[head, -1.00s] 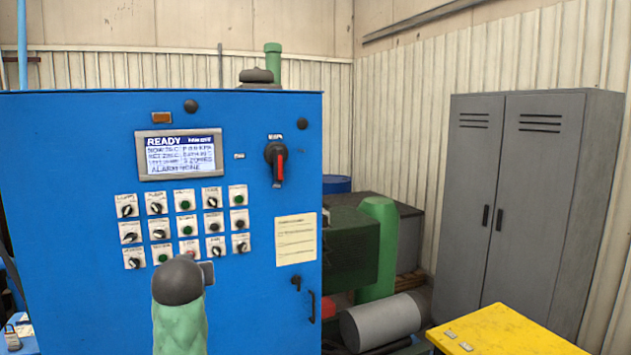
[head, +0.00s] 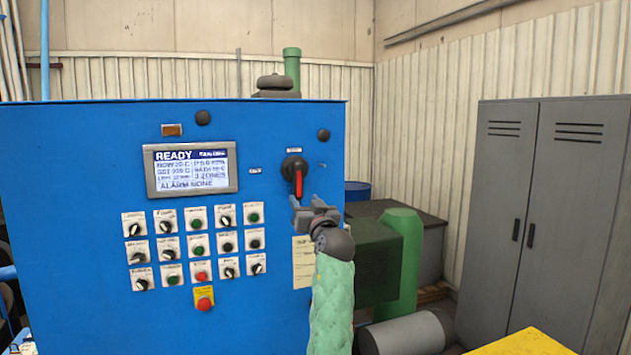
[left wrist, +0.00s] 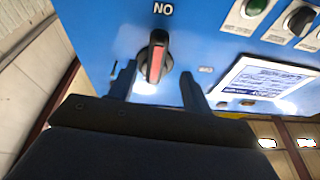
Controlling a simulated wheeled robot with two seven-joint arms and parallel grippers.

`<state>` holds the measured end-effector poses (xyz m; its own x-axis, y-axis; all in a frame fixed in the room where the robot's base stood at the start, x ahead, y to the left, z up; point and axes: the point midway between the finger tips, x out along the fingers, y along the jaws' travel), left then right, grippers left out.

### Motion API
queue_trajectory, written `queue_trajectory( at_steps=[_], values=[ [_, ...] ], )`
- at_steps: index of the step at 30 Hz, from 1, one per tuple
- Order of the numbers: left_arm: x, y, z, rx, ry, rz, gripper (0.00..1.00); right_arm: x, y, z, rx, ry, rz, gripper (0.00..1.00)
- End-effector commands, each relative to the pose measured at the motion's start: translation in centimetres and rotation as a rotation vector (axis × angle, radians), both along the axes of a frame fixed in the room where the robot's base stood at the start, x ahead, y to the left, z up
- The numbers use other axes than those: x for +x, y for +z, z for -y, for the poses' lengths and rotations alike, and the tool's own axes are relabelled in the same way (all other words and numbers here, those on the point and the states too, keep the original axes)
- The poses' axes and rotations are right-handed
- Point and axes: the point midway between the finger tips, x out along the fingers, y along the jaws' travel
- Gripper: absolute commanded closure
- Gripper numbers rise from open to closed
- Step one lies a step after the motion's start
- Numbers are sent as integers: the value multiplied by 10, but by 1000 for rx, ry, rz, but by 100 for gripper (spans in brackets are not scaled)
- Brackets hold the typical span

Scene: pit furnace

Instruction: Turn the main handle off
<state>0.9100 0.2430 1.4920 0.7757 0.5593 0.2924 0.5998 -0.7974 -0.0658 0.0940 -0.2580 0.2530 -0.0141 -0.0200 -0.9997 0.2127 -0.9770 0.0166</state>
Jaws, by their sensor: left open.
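The main handle (head: 298,182) is a red lever on a round black base, on the upper right of the blue cabinet's front. It points straight down in the head view. In the left wrist view the red lever (left wrist: 156,58) stands between the two dark fingertips, near the left one. My left gripper (head: 312,204) is open, just below the handle in the head view, its fingers reaching up around the lever's lower end. I cannot tell whether a finger touches it. My right gripper is out of view.
The blue cabinet (head: 80,180) carries a lit screen (head: 190,170) reading READY and rows of knobs and buttons. A red button on a yellow plate (head: 204,299) sits below them. A grey locker (head: 545,210) and a yellow surface (head: 520,345) are at the right.

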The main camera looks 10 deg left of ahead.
Motion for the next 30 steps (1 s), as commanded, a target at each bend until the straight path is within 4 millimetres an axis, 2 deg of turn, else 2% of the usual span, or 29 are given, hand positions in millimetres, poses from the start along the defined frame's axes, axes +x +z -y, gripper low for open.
queue_trajectory(
  at_steps=[3,8,14,19,24,30],
  values=[
    [-2,11,3,23,-16,56,51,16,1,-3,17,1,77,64],
    [-2,18,8,14,-51,111,51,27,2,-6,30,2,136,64],
    [5,24,3,4,-54,115,51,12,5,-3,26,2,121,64],
    [18,32,-6,4,-54,115,51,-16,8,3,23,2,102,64],
    [36,41,-18,5,-53,113,51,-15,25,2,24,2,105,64],
    [51,47,-28,4,-54,115,51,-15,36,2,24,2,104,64]
  ],
)
